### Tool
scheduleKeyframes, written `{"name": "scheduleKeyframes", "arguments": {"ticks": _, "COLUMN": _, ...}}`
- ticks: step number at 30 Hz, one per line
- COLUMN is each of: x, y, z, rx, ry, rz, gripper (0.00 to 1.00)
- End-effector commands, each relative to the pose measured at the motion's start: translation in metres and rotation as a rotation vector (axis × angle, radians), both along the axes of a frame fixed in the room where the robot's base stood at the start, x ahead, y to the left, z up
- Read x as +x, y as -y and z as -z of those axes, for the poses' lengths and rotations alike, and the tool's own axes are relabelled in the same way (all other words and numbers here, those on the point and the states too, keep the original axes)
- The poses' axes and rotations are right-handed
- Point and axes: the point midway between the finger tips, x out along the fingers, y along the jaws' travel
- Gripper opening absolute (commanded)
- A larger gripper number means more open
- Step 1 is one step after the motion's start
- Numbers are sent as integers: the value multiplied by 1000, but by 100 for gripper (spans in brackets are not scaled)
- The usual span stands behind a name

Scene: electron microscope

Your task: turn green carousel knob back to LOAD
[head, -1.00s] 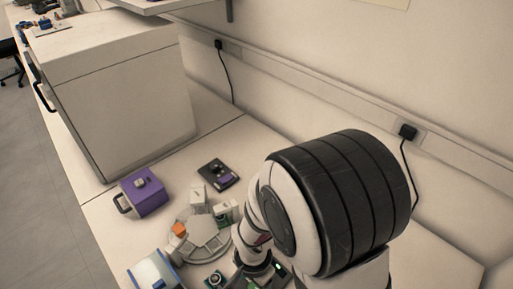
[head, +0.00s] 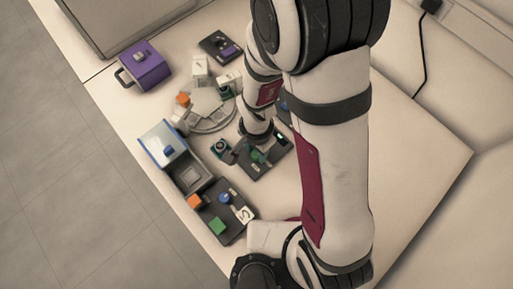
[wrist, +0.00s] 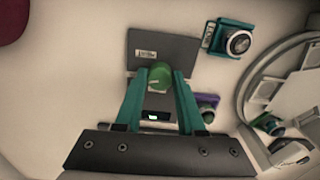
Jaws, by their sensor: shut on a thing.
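The green carousel knob (wrist: 160,74) sits on a dark grey panel (wrist: 172,50) with a small white label and a lit display. A pale mark line shows across the knob's face. My gripper (wrist: 156,82) is shut on the knob, one teal finger on each side of it. In the head view my gripper (head: 259,148) is down at the dark panel (head: 280,148), and my wrist partly hides it. I cannot read the label or tell which position the knob points at.
A round-dial teal unit (wrist: 238,42) stands close to the panel. The grey carousel ring (head: 212,122) holds several blocks.

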Motion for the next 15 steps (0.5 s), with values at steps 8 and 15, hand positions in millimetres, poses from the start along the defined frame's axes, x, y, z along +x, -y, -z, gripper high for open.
{"name": "scheduleKeyframes", "arguments": {"ticks": 8, "x": 0, "y": 0, "z": 0, "rx": 0, "ry": 1, "rz": -46, "gripper": 0}}
{"name": "scheduleKeyframes", "arguments": {"ticks": 15, "x": 1, "y": 0, "z": 0, "rx": -1, "ry": 2, "rz": -202, "gripper": 0}}
